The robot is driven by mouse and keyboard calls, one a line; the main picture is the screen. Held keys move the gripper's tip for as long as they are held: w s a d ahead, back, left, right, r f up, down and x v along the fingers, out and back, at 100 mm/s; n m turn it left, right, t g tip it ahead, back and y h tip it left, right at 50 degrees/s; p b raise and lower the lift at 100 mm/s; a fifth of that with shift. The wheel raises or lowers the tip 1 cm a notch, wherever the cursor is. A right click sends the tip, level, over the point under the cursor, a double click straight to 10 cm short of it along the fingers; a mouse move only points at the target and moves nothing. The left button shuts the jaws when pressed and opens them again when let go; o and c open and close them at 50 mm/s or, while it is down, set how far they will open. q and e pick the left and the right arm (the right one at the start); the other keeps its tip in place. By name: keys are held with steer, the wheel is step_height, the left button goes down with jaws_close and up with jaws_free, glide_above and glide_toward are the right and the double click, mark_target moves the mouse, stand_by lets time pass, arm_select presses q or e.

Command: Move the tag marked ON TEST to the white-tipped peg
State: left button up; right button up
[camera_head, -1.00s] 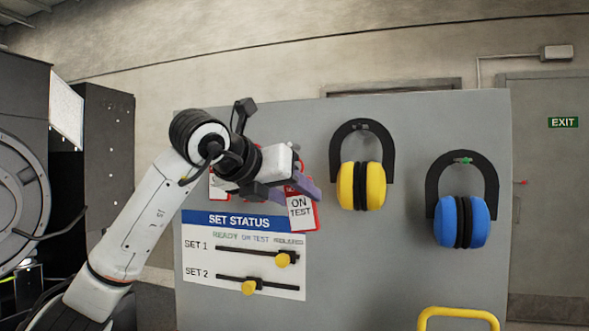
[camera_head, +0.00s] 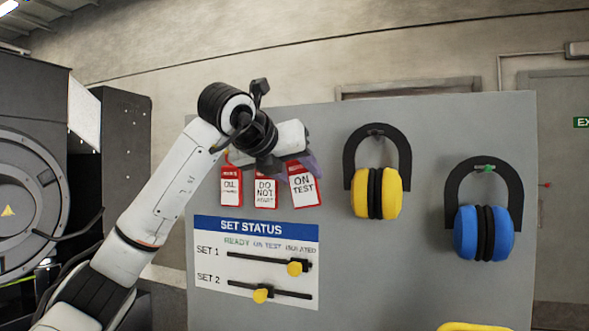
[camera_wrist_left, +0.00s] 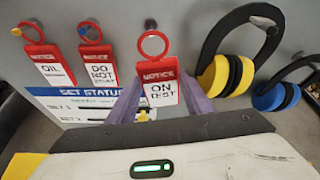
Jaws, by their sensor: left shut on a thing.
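The ON TEST tag (camera_head: 303,185), white with a red top, is held in front of the grey board, right of the other tags. My left gripper (camera_wrist_left: 158,88) is shut on it, purple fingers on either side of the tag in the left wrist view. Its red ring (camera_wrist_left: 153,43) stands up above the fingers. In the head view my gripper and wrist hide the ring and this peg. My right gripper is not in view.
A DO NOT START tag (camera_wrist_left: 101,68) hangs below a blue peg (camera_wrist_left: 83,31), and an OIL tag (camera_wrist_left: 50,66) hangs left of it. Yellow earmuffs (camera_head: 377,192) and blue earmuffs (camera_head: 484,232) hang at right. The SET STATUS panel (camera_head: 250,228) is below the tags.

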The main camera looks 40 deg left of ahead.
arm_select(q)
steer(key=shift+w+a+f+p, duration=0.1)
steer(key=shift+w+p, duration=0.15)
steer(key=shift+w, duration=0.25)
steer(key=shift+w+a+r+p, duration=0.1)
steer(key=shift+w+a+p, duration=0.1)
steer(key=shift+w, duration=0.35)
steer(key=shift+w+a+f+p, duration=0.1)
steer(key=shift+w+p, duration=0.15)
steer(key=shift+w, duration=0.25)
steer(key=shift+w+a+p, duration=0.2)
steer(key=shift+w+p, duration=0.4)
steer(key=shift+w, duration=0.35)
steer(key=shift+w+a+f, duration=0.15)
steer(key=shift+w+f, duration=0.45)
steer(key=shift+w, duration=0.1)
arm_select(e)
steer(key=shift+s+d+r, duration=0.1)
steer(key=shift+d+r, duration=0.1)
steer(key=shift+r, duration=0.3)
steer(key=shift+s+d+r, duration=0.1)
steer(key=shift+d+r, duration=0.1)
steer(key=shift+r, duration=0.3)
arm_select(q)
steer(key=o, duration=1.1)
